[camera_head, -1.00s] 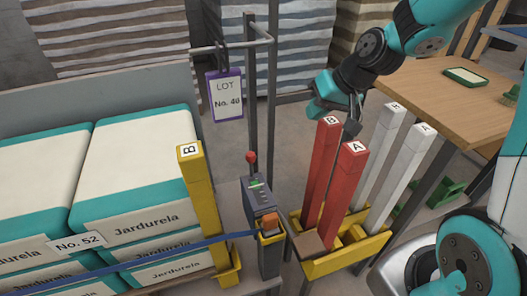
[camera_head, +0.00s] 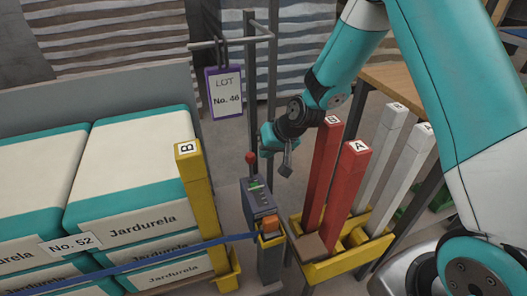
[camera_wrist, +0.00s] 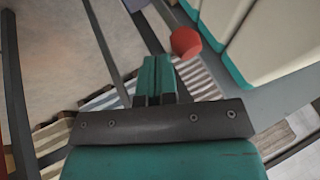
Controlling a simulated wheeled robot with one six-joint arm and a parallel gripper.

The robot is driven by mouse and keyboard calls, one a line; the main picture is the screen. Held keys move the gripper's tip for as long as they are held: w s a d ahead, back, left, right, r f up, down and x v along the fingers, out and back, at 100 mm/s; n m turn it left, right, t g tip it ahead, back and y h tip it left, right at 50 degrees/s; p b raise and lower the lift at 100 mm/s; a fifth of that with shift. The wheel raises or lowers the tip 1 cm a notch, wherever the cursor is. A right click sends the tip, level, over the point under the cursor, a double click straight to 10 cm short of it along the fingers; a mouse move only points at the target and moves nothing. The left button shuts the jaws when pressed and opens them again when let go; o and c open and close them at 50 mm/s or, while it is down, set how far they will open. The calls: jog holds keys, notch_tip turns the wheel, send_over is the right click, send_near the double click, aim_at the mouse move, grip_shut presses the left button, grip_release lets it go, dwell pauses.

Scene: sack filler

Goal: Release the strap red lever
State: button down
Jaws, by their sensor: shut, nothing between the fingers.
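The red lever shows its round knob (camera_head: 251,157) on a short stem above the grey strap box (camera_head: 258,197), which stands on a post. In the wrist view the red knob (camera_wrist: 186,42) lies just beyond and to the right of my fingertips. My gripper (camera_head: 286,172) is shut and empty, tilted downward, to the right of the knob and apart from it in the picture. Its closed fingers (camera_wrist: 155,66) point toward the knob's side in the wrist view. The blue strap (camera_head: 150,262) runs from the box across the front of the sacks.
Two red posts (camera_head: 345,185) marked B and A stand in a yellow rack (camera_head: 335,268) right of the box, with white posts (camera_head: 410,170) behind. A yellow post (camera_head: 195,200) marked B stands left. A hanging lot tag (camera_head: 225,95) and grey frame (camera_head: 272,60) are behind.

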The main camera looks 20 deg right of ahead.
aim_at(250, 158)
jog(key=shift+w+a+f, duration=0.1)
jog(key=shift+a+f, duration=0.05)
jog(key=shift+a, duration=0.3)
jog(key=shift+a, duration=0.1)
jog(key=shift+a+r+p, duration=0.25)
jog(key=shift+a+p, duration=0.1)
jog(key=shift+a, duration=1.4)
jog(key=shift+a+f, duration=0.2)
jog(key=shift+a, duration=0.75)
jog(key=shift+a+f, duration=0.2)
jog(key=shift+a, duration=0.75)
jog(key=p+v, duration=0.2)
jog(key=v, duration=1.5)
jog(key=shift+r, duration=0.2)
